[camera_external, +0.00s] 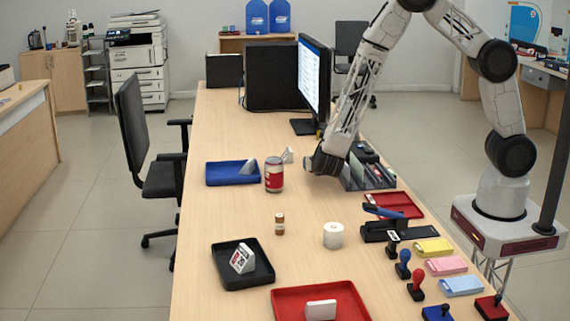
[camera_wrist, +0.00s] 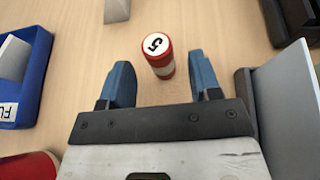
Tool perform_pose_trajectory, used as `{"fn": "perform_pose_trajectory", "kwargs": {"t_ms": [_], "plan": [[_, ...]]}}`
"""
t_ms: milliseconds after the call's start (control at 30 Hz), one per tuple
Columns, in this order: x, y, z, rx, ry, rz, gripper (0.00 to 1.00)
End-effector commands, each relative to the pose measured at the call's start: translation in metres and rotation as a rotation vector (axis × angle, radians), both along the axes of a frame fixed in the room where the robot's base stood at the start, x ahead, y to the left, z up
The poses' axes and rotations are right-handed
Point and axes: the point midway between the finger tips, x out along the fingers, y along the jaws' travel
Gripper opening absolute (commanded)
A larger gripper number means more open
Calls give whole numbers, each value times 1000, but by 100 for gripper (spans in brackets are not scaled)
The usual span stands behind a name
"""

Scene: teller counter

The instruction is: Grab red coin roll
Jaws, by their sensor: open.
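The red coin roll (camera_wrist: 158,55) stands on the counter in the wrist view, with a white band and a white top marked 5. My gripper (camera_wrist: 161,72) is open, its two blue fingers to the left and right of the roll. The roll lies near the fingertips, with a gap on both sides. In the external view my gripper (camera_external: 322,165) is low over the counter, and I cannot make out the red coin roll there.
A red-labelled can (camera_external: 274,176) and a blue tray (camera_external: 225,174) stand left of my gripper. A grey organizer (camera_external: 367,175) stands close on its right; the monitor (camera_external: 313,75) is behind. A small brown cylinder (camera_external: 279,224) and a white roll (camera_external: 333,236) stand nearer the front.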

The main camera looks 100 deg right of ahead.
Motion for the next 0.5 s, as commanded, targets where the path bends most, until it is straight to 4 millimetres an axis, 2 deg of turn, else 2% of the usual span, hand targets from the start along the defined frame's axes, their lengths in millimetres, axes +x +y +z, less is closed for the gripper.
{"fn": "perform_pose_trajectory", "kwargs": {"t_ms": [233,500], "plan": [[1,-24,-9,0,-1,-1,57],[2,-29,-12,1,-1,0,57]]}}
